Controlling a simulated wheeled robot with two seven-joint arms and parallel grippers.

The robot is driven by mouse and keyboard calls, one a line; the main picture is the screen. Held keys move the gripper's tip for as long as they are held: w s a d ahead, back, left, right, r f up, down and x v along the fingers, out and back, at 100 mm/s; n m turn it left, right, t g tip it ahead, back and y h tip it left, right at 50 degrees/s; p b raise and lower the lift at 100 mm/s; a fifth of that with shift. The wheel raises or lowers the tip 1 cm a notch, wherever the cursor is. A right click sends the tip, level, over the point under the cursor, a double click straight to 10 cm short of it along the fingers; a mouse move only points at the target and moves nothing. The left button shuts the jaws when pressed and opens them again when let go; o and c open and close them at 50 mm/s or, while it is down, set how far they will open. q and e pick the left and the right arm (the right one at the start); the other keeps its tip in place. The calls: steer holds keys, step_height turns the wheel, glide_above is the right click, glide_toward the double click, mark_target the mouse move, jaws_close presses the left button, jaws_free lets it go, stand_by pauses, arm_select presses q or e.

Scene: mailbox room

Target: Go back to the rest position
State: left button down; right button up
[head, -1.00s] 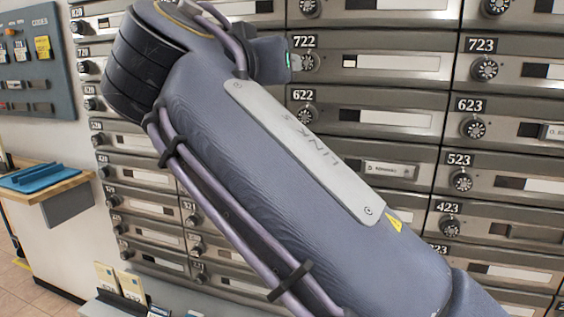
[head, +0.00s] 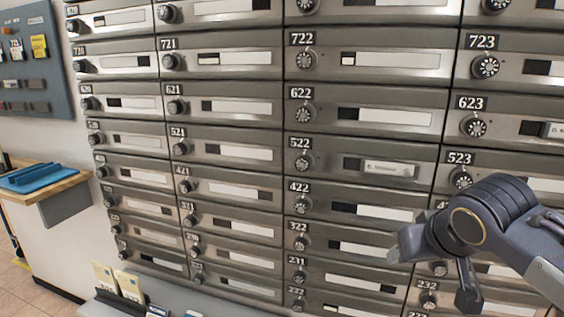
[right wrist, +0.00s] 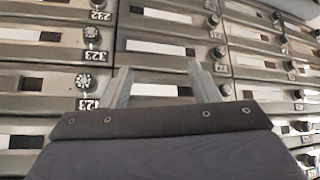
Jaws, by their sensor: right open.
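My right arm comes in from the right in the head view, low in front of the mailboxes. Its gripper (head: 395,254) shows at the arm's left end, near the boxes numbered 322 and 422, and its fingers are hard to make out there. In the right wrist view my right gripper (right wrist: 158,84) has its two fingers spread wide apart with nothing between them. The mailbox wall (right wrist: 155,45) lies beyond the fingers; I cannot tell the exact gap. My left gripper is not in view.
The mailbox wall (head: 228,88) fills most of the head view, with numbered doors and round dials. A wooden ledge with a blue tray (head: 42,177) is at the left, under a grey board (head: 30,60). Cards (head: 118,283) stand on a low shelf at the bottom.

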steer(key=s+a+f+m+g+y, duration=0.2)
steer(key=s+f+y, duration=0.2)
steer(key=s+f, duration=1.6)
step_height(320, 180, up, 19)
steer(key=p, duration=1.7)
steer(key=shift+a, duration=0.1)
